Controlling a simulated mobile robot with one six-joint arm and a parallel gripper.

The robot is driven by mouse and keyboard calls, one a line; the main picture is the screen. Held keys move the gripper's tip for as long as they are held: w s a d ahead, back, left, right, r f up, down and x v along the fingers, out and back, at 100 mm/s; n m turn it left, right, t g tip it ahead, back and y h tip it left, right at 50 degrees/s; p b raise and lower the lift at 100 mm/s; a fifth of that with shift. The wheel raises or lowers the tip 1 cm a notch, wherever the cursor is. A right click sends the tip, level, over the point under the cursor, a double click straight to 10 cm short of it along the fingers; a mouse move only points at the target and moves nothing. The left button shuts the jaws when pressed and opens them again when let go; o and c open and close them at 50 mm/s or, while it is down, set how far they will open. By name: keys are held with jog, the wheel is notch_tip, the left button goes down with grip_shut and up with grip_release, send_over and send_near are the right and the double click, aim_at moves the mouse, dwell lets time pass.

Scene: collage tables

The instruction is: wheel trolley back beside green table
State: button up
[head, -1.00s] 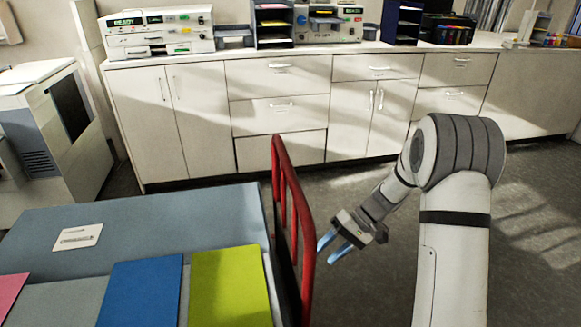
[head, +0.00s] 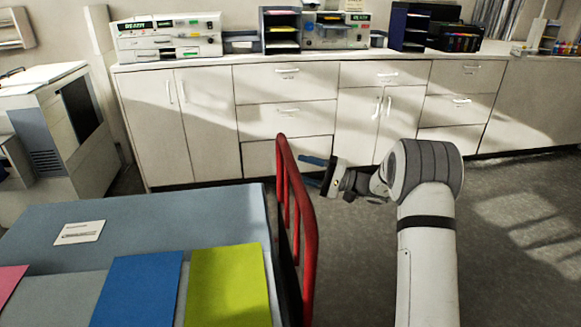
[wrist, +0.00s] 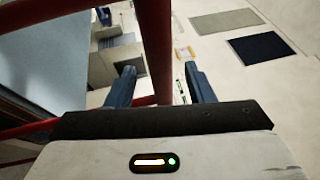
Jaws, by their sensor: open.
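The trolley's red tubular handle (head: 306,215) stands upright at the right edge of a blue-grey top in the head view. Whether that top belongs to the trolley or a table I cannot tell. My gripper (head: 313,171) is just right of the handle's far end, fingers pointing left, partly hidden by the handle. In the wrist view, my gripper (wrist: 160,84) is open, and a red bar (wrist: 157,45) shows between its blue fingers. Contact is not clear. I see no table that is plainly green.
The blue-grey top (head: 170,207) carries a white card (head: 79,232), a blue sheet (head: 138,290), a yellow-green sheet (head: 228,287) and a pink one. White cabinets (head: 285,110) line the back wall. A printer (head: 62,130) stands left. Floor at right is clear.

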jog(key=shift+x, duration=2.95)
jog(key=shift+c, duration=0.3)
